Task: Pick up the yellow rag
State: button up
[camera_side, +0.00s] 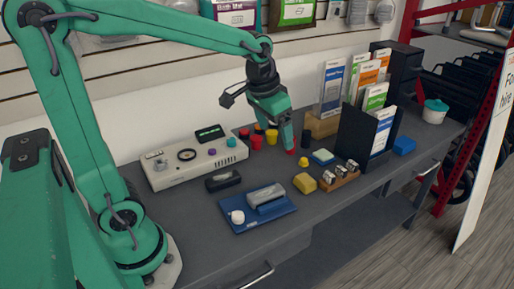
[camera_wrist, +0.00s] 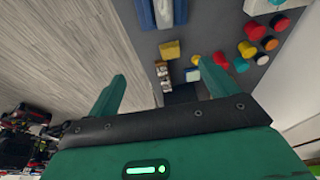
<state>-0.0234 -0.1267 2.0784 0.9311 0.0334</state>
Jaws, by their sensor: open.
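The yellow rag (camera_side: 305,183) is a small folded yellow block on the grey counter, in front of the small blue-and-white pad and left of the wooden stand. In the wrist view the yellow rag (camera_wrist: 169,49) shows between the directions of the two fingers, beyond their tips. My gripper (camera_side: 290,149) is open and empty, above the counter behind and left of the rag, with a clear gap to it. In the wrist view both fingers of my gripper (camera_wrist: 161,70) are spread wide.
A wooden stand (camera_side: 339,177) with metal pieces is right of the rag. A blue tray (camera_side: 258,208) lies to its left. Red and yellow knobs (camera_side: 271,137) stand behind, near the grey console (camera_side: 192,160). A black brochure holder (camera_side: 358,140) rises at the right.

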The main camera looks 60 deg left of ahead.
jog(key=w+f+g, duration=0.1)
jog(key=w+f, duration=0.4)
jog(key=w, duration=0.2)
jog(key=g, duration=0.2)
send_near(305, 179)
jog(key=shift+s+d, duration=0.2)
jog(key=shift+s, duration=0.15)
jog(key=shift+w+f, duration=0.3)
jog(key=shift+f, duration=1.5)
jog(key=shift+a+f, duration=0.15)
jog(key=shift+f, duration=2.45)
jog(key=c, duration=1.1)
jog(key=shift+o, duration=0.2)
jog(key=shift+r, duration=0.15)
